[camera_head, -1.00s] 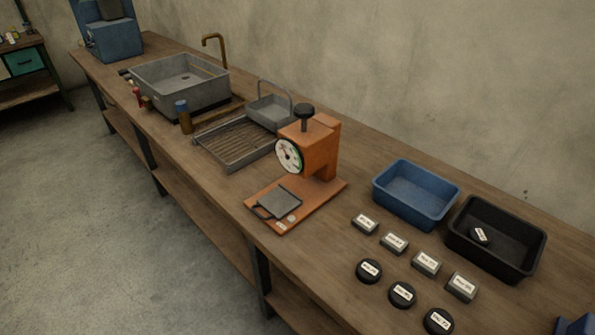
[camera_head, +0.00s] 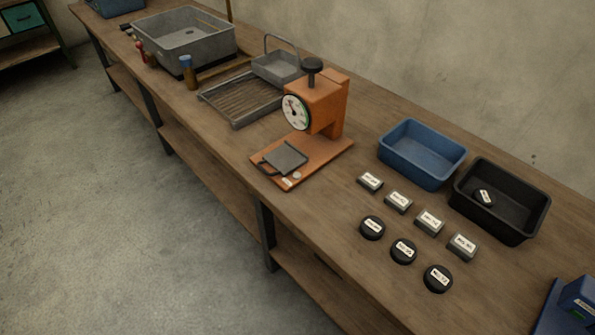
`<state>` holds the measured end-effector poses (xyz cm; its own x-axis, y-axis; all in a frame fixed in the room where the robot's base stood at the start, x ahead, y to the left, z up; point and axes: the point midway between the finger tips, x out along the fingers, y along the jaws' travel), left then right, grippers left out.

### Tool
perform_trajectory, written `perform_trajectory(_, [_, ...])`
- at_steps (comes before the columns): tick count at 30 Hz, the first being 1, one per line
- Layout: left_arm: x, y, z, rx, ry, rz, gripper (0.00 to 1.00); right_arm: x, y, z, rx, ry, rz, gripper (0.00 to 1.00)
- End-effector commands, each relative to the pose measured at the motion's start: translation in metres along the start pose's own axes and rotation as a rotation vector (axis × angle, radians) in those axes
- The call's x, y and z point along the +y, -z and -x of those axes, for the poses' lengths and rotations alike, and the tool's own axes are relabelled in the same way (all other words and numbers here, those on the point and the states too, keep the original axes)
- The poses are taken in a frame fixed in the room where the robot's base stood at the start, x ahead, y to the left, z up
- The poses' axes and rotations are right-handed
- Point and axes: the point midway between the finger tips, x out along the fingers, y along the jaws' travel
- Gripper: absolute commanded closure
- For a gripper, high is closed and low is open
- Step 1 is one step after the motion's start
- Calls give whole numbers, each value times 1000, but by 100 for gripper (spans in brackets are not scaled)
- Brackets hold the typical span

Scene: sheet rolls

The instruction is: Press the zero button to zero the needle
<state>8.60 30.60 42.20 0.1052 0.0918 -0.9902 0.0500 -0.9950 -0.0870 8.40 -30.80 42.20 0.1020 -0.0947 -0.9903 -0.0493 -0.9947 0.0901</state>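An orange thickness gauge (camera_head: 318,106) stands upright on its orange base plate on the workbench. Its round white dial (camera_head: 295,112) faces left and carries a dark needle, whose exact reading is too small to tell. A grey square plate (camera_head: 284,158) sits on the base below the dial. A small round pale button (camera_head: 296,175) lies at the base's front corner, beside a small pale label (camera_head: 287,183); any writing on them is too small to read. A black knob (camera_head: 312,65) tops the gauge. Neither of my grippers is in view.
Right of the gauge, a blue bin (camera_head: 421,153) and a black bin (camera_head: 500,201) holding one labelled piece stand on the workbench (camera_head: 330,210). Several labelled grey blocks and black discs lie before them.

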Motion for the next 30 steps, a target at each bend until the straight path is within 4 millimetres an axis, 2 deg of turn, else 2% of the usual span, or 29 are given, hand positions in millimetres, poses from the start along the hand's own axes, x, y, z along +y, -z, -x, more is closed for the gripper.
perform_trajectory(11, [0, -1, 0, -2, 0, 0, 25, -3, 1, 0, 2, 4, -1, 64])
perform_trajectory(27, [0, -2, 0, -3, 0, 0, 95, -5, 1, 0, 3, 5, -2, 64])
perform_trajectory(28, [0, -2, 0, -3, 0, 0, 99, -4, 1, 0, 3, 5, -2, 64])
perform_trajectory(30, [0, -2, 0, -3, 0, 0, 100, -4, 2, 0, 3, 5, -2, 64])
